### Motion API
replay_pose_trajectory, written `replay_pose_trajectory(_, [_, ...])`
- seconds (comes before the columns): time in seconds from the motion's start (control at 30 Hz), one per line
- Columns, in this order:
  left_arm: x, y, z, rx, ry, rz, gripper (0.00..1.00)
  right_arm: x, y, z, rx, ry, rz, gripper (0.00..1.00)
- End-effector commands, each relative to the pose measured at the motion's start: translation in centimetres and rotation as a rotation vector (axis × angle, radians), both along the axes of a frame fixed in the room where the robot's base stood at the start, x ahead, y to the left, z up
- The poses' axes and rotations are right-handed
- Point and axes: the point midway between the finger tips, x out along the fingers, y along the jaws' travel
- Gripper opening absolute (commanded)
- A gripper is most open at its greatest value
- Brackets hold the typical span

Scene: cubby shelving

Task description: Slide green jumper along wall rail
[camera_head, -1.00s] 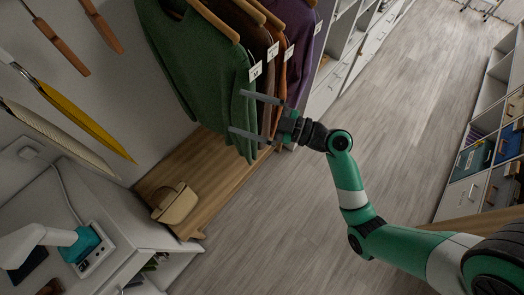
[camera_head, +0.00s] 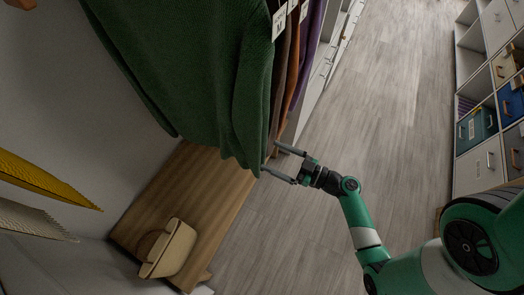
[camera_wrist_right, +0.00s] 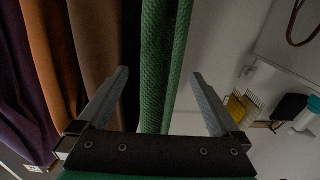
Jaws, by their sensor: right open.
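The green jumper (camera_head: 200,80) hangs at the top left of the head view, in front of brown, orange and purple garments; the rail is out of view. My right gripper (camera_head: 283,162) is open at the jumper's lower right edge. In the right wrist view the green sleeve or edge (camera_wrist_right: 163,65) stands between the two open fingers (camera_wrist_right: 160,85), with a gap to the right finger. Whether the fingers touch the cloth cannot be told. My left gripper is not in view.
A wooden bench (camera_head: 190,175) with a beige handbag (camera_head: 167,249) stands below the jumper. Yellow (camera_head: 45,181) and cream items hang at the left. Cubby shelving (camera_head: 485,120) is at the right. The grey floor (camera_head: 350,120) between is clear.

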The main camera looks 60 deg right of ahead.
Motion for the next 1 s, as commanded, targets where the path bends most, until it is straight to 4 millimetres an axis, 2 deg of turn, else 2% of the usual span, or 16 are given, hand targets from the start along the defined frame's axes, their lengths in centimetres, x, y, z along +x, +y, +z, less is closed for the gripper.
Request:
replay_pose_trajectory(0.2, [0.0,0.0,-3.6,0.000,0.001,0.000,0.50,3.1,0.2,-0.8,-0.009,-0.008,0.015,1.00])
replay_pose_trajectory(0.27, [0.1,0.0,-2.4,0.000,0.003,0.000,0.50,4.4,0.1,0.1,-0.005,-0.004,0.014,1.00])
replay_pose_trajectory(0.4, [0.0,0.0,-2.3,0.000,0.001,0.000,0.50,7.5,0.2,0.1,-0.005,-0.004,0.012,1.00])
replay_pose_trajectory(0.6, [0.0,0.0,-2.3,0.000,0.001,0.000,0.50,10.5,0.2,0.1,-0.003,-0.003,0.009,1.00])
replay_pose_trajectory(0.73, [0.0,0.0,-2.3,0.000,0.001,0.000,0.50,11.3,0.2,0.0,-0.002,-0.002,0.007,1.00])
replay_pose_trajectory(0.97, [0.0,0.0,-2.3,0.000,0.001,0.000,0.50,11.4,0.2,0.0,-0.003,-0.002,0.006,1.00])
replay_pose_trajectory(1.0, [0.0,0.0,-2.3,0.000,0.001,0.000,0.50,11.4,0.2,0.0,-0.003,-0.002,0.006,0.96])
